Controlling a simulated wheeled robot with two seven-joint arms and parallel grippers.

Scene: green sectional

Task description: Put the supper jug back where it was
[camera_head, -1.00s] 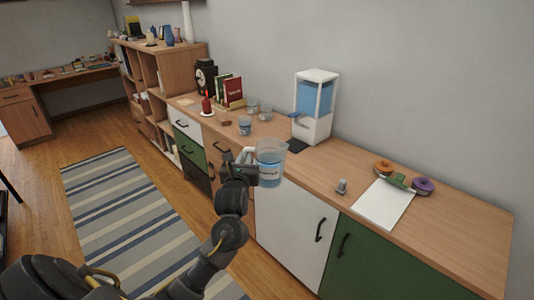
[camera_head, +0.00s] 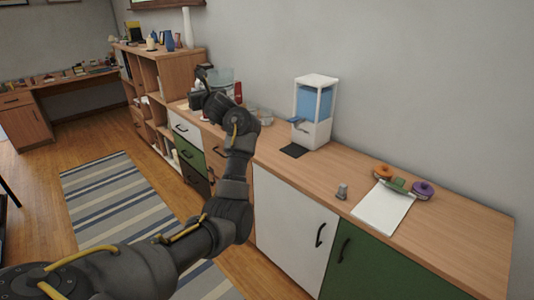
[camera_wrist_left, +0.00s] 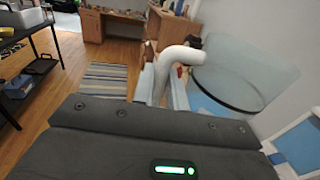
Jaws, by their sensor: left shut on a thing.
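My right gripper is in neither view.
A white dispenser with a blue tank (camera_head: 315,110) stands on the counter (camera_head: 320,172) against the wall. White paper (camera_head: 383,208) and coloured round things (camera_head: 424,190) lie at the right.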

